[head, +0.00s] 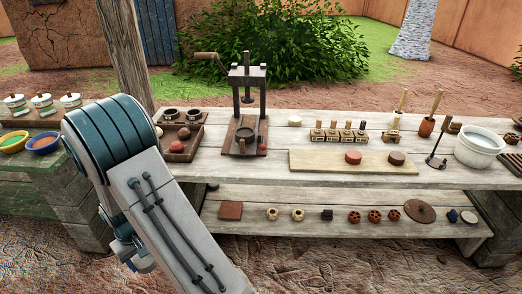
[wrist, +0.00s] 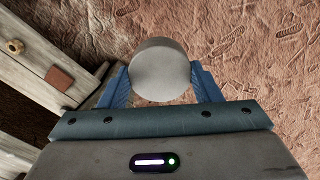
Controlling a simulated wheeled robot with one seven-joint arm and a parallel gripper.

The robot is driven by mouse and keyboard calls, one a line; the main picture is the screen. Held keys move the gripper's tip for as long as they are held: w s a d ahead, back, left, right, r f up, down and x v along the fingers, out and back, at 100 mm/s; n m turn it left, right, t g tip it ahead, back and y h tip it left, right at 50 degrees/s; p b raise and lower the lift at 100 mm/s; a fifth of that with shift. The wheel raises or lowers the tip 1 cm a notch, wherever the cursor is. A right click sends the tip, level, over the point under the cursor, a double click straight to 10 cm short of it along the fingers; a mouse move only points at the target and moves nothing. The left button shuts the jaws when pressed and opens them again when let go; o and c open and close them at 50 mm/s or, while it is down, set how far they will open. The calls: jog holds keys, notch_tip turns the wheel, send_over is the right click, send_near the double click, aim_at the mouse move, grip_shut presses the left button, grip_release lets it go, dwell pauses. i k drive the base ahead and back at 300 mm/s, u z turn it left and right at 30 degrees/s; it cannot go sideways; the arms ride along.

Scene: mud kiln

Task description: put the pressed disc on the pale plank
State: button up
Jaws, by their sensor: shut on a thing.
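My gripper (wrist: 161,84) is shut on a smooth pale grey round piece (wrist: 160,62), with a blue finger on each side of it. The piece hangs over bare earth, clear of the bench. In the head view my arm hides the gripper and its load. The pale plank (head: 318,162) lies on the bench top, right of the press. A red disc (head: 353,157) and a dark brown disc (head: 396,159) rest on its right half; its left half is bare. I cannot tell from looks alone which piece is the pressed disc.
A screw press (head: 247,105) stands left of the plank, and a compartmented tray (head: 178,146) is beside it. Several stamps (head: 340,133) stand behind the plank. A white bowl (head: 480,146) is at right. A lower shelf (head: 320,230) holds small pieces, including a square tile (wrist: 59,78).

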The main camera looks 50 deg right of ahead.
aim_at(308, 158)
jog(key=u, duration=1.3)
jog(key=k, duration=1.75)
jog(key=z, duration=2.4)
